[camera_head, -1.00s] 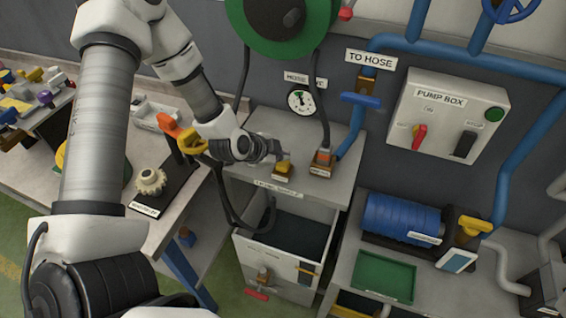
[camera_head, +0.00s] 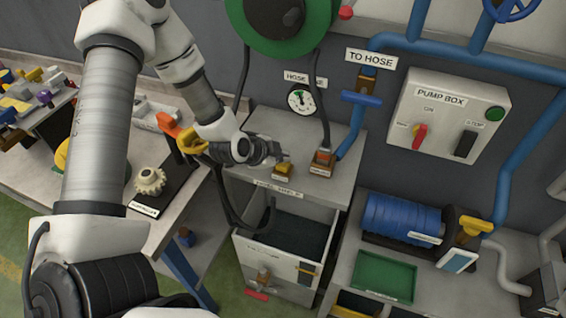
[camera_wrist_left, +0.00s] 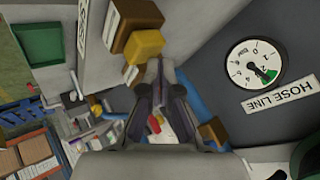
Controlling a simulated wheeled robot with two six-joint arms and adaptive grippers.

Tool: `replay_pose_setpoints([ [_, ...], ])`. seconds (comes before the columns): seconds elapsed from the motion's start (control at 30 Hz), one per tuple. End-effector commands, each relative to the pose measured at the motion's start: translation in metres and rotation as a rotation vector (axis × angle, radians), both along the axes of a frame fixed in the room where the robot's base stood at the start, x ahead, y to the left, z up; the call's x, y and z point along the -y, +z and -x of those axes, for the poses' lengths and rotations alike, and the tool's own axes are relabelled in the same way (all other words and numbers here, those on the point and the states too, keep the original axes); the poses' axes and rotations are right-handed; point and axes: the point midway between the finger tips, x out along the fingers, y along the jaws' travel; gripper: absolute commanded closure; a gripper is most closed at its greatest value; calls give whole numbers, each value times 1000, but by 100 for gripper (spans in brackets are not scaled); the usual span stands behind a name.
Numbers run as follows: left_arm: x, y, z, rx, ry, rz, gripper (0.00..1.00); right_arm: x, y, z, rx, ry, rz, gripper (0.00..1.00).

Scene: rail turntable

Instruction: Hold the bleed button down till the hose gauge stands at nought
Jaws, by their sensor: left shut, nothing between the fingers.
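The bleed button is a yellow block (camera_head: 282,169) on a small brown base on the grey bench top, below the hose gauge. My left gripper (camera_head: 285,157) is shut and empty, its tips right by the yellow block; I cannot tell whether they touch it. In the left wrist view the shut fingers (camera_wrist_left: 161,68) point just beside the yellow block (camera_wrist_left: 146,45). The hose gauge (camera_head: 301,99) is a round white dial with a green sector. It also shows in the left wrist view (camera_wrist_left: 255,62), turned on its side; I cannot read its needle surely. My right gripper is out of view.
An orange-topped fitting (camera_head: 323,158) with a hose stands right of the button. A blue valve handle (camera_head: 361,99) and the pump box (camera_head: 449,110) are on the wall beyond. An open drawer (camera_head: 285,240) lies below the bench top. A green tray (camera_head: 384,277) is at the lower right.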

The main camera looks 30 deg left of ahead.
Motion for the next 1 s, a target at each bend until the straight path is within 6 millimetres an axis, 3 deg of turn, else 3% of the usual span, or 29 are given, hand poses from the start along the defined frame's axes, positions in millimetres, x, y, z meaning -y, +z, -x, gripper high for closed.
replay_pose_setpoints([
  [1.0, 0, -10, 0, -1, 0, 0, 100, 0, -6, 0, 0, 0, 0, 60],
])
